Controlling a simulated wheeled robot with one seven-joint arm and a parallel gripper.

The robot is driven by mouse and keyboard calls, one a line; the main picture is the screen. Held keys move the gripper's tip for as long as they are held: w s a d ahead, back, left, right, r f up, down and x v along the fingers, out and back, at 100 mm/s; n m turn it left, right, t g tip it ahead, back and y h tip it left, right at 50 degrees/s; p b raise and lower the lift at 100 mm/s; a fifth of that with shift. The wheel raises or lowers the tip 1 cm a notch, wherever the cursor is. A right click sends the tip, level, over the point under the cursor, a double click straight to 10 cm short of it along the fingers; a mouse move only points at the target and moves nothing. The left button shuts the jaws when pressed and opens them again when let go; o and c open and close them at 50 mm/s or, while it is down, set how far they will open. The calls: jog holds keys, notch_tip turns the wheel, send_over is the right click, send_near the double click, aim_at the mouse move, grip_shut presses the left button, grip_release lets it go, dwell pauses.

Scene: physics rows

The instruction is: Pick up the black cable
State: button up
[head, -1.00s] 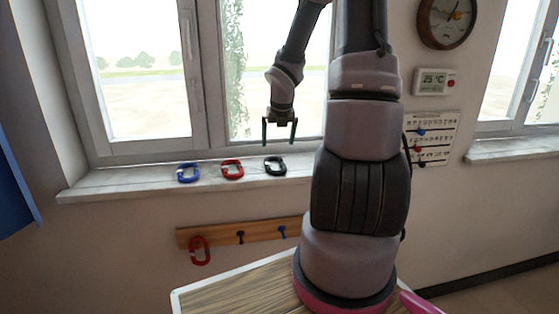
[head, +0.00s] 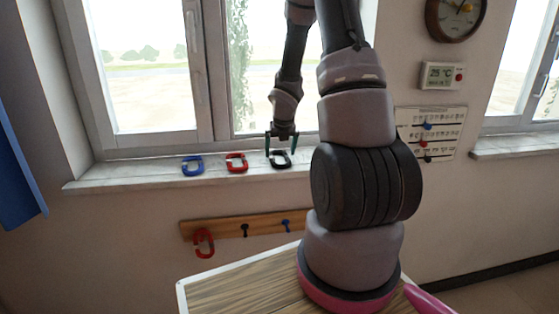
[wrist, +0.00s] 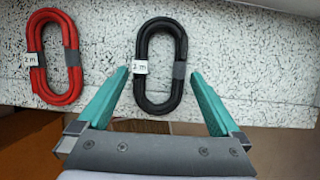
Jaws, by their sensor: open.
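The black cable (head: 281,159) lies coiled in an oval on the window sill, at the right end of a row of coils. In the wrist view the black cable (wrist: 146,91) carries a white "2 m" tag and a grey band. My gripper (head: 281,143) is open and empty, right at the coil in the head view. In the wrist view the green fingertips of my gripper (wrist: 158,72) are on either side of the lower part of the black coil, with a small gap each side. I cannot tell the exact height above the sill.
A red cable (wrist: 72,60) lies left of the black one, and a blue cable (head: 192,166) is farther left on the sill (head: 110,178). Below, a wooden hook rail (head: 265,222) holds another red coil (head: 204,243). The window stands behind the sill.

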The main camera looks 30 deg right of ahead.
jog(key=shift+x, duration=1.1)
jog(key=c, duration=1.1)
jog(key=shift+r, duration=5)
